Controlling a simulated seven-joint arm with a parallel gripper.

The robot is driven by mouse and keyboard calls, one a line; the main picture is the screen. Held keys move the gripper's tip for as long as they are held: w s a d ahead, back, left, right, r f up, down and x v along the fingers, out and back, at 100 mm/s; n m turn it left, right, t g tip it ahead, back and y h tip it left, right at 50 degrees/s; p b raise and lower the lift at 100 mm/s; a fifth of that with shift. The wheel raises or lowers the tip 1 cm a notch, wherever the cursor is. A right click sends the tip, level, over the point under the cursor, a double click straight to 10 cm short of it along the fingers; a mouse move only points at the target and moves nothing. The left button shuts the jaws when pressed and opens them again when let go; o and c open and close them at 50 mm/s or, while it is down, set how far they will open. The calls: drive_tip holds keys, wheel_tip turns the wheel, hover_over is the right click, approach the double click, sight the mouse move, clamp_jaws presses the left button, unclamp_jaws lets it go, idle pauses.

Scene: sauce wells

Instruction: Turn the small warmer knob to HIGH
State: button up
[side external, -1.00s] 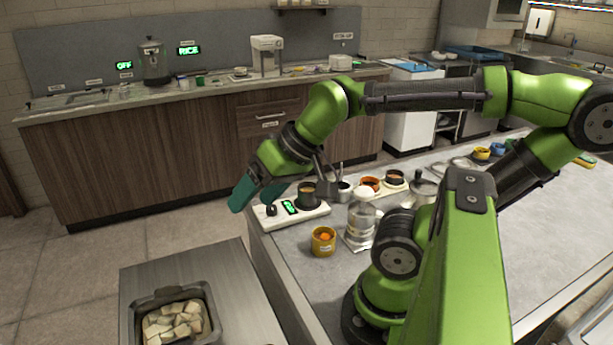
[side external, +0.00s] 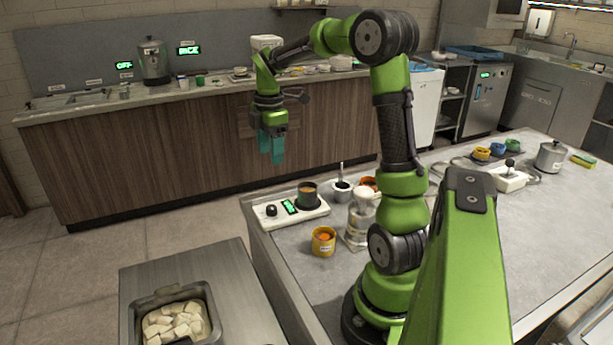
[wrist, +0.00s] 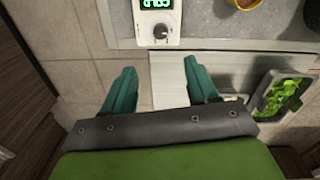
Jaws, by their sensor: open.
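The small warmer (side external: 262,220) is a white box at the near left corner of the counter. Its dark knob (side external: 271,210) sits left of a green-lit display (side external: 289,207). A dark pot (side external: 308,196) stands on its right part. In the wrist view the knob (wrist: 160,31) shows at the top, below the lit display (wrist: 154,4), whose word I cannot read for sure. My gripper (side external: 271,157) has teal fingers pointing down, raised above the warmer and touching nothing. The fingers also show apart and empty in the wrist view (wrist: 160,68).
A yellow cup (side external: 323,243), a white pot (side external: 342,191) with a utensil and a glass jar stand right of the warmer. A lower steel surface (side external: 225,262) with a tray of white cubes (side external: 173,322) lies in front. The space around my gripper is free.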

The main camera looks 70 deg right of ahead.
sight(272, 207)
drive_tip(key=f, duration=1.7)
drive_tip(key=shift+w+d, duration=0.2)
drive_tip(key=shift+w, duration=0.1)
drive_tip(key=shift+c, duration=0.2)
drive_tip(key=shift+r, duration=0.1)
drive_tip(key=c, duration=1)
